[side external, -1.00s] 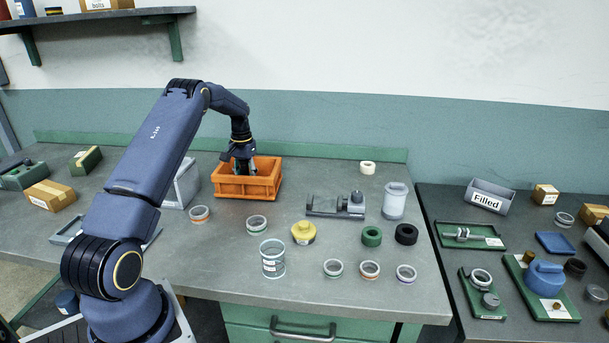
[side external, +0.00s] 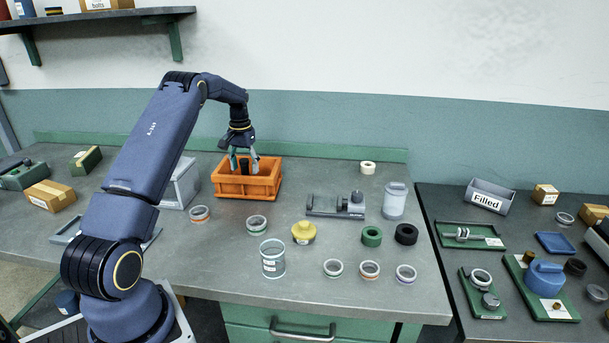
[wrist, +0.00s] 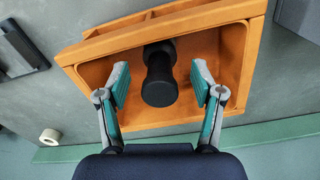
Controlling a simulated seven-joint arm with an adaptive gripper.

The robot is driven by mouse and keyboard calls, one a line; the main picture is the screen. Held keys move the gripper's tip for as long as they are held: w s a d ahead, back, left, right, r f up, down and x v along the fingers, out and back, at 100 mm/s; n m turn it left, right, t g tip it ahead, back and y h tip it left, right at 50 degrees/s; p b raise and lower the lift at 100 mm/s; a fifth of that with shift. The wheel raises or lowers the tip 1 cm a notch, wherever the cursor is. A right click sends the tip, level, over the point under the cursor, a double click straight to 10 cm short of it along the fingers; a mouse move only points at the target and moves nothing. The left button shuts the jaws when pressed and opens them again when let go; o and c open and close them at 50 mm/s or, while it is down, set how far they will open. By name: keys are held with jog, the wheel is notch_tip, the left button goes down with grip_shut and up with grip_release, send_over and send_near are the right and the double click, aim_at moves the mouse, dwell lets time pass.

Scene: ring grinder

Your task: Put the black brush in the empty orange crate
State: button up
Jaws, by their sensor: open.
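The black brush (wrist: 159,80) stands inside the orange crate (wrist: 241,75), seen from above in the wrist view. In the side view its dark top (side external: 245,166) shows above the rim of the orange crate (side external: 246,188). My gripper (wrist: 160,80) is open, with one finger on each side of the brush and a gap on both sides. In the side view my gripper (side external: 245,158) is over the crate, its fingertips near the rim level. The brush's lower end is hidden by the crate's front wall in the side view.
A grey bin (side external: 183,185) stands left of the crate. Several rings, a yellow-topped container (side external: 303,233), a clear jar (side external: 272,259) and a grey vise (side external: 337,206) are to the right and front. A bare stretch of bench lies right of the crate.

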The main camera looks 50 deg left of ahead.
notch_tip(320, 180, up, 8)
jog(key=shift+f, duration=0.1)
jog(key=s+d+r+m+t, duration=0.1)
jog(key=s+d+r+m, duration=0.1)
jog(key=d+r, duration=0.7)
jog(key=s+d+r+m+t, duration=0.15)
jog(key=d+r, duration=0.45)
jog(key=d, duration=0.8)
jog(key=s+d+f+m+t, duration=0.1)
jog(key=s+d+f, duration=0.1)
jog(key=s+d, duration=0.6)
jog(key=s+d+f+m+t, duration=0.2)
jog(key=s+d, duration=0.6)
jog(key=s, duration=0.1)
jog(key=shift+f, duration=0.4)
